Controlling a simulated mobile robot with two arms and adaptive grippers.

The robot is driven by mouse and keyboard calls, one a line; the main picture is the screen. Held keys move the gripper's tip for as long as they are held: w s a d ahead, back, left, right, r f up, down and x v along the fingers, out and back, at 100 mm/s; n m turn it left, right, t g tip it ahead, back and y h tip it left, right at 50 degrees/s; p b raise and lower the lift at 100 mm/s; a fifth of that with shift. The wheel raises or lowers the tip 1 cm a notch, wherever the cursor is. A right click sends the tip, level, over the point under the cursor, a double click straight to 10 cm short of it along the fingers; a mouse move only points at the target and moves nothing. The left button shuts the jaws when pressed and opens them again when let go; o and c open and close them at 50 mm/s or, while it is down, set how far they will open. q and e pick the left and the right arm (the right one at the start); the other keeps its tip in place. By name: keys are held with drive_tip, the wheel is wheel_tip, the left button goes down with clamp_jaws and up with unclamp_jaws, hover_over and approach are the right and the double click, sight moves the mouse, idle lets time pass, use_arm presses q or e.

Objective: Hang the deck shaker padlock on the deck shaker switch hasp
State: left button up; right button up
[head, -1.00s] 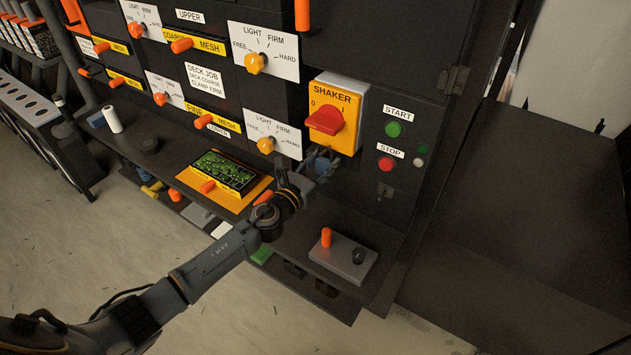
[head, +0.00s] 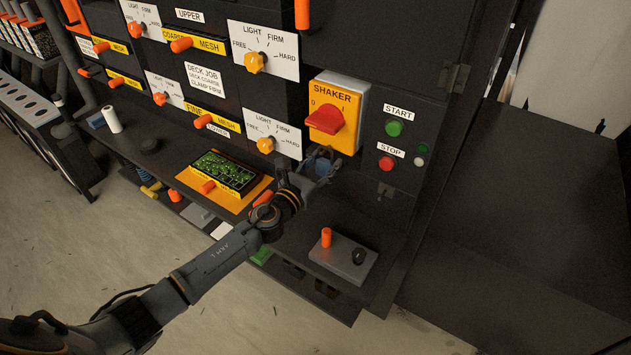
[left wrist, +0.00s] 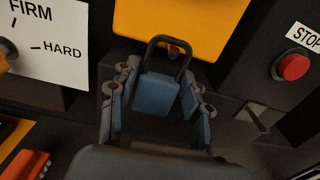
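The blue padlock (left wrist: 158,92) with its dark shackle (left wrist: 168,45) upright sits between the fingertips of my left gripper (left wrist: 157,85), which is shut on its body. In the head view my left gripper (head: 322,168) is just below the yellow shaker switch box (head: 347,134) with its red knob (head: 325,119), and some of the padlock's blue shows there. In the left wrist view the shackle's top overlaps the lower edge of the yellow box (left wrist: 200,22); I cannot tell whether they touch. The hasp cannot be made out. My right gripper is not in view.
A red stop button (head: 386,163) and green start button (head: 394,129) are right of the switch. A light/firm dial plate (head: 288,139) is on the left. Below is a shelf holding a grey block (head: 345,262) with an orange peg and a yellow-edged tray (head: 227,172).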

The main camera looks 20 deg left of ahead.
use_arm(q)
drive_tip(key=shift+o, duration=1.1)
drive_tip(key=shift+s, duration=0.1)
drive_tip(key=shift+s+a+f, duration=0.1)
drive_tip(key=shift+s, duration=0.2)
drive_tip(key=v, duration=1.1)
drive_tip(key=s+a+f+n+g+y, duration=0.2)
drive_tip(key=s+a+f+n, duration=0.3)
drive_tip(key=f, duration=0.6)
drive_tip(key=s+a+f+n+g+y, duration=0.1)
drive_tip(key=s+f+n+g+y, duration=0.15)
drive_tip(key=f+n, duration=0.7)
drive_tip(key=s+a+f+n+g+y, duration=0.1)
drive_tip(key=s+a+f+n+g, duration=0.25)
drive_tip(key=f, duration=0.95)
drive_tip(key=s+d+f+n+g, duration=0.2)
drive_tip(key=s+f+n+g, duration=0.2)
drive_tip(key=s+f+n, duration=0.75)
drive_tip(key=s+d+f+n+g, duration=0.2)
drive_tip(key=s+f+n, duration=0.1)
drive_tip(key=s, duration=0.9)
drive_tip(key=s+d+f+n+g, duration=0.2)
drive_tip(key=s+d+f+n, duration=0.1)
drive_tip(key=s, duration=1)
wheel_tip(320, 180, down, 3)
drive_tip(key=shift+r+n, duration=0.15)
drive_tip(key=shift+n, duration=0.5)
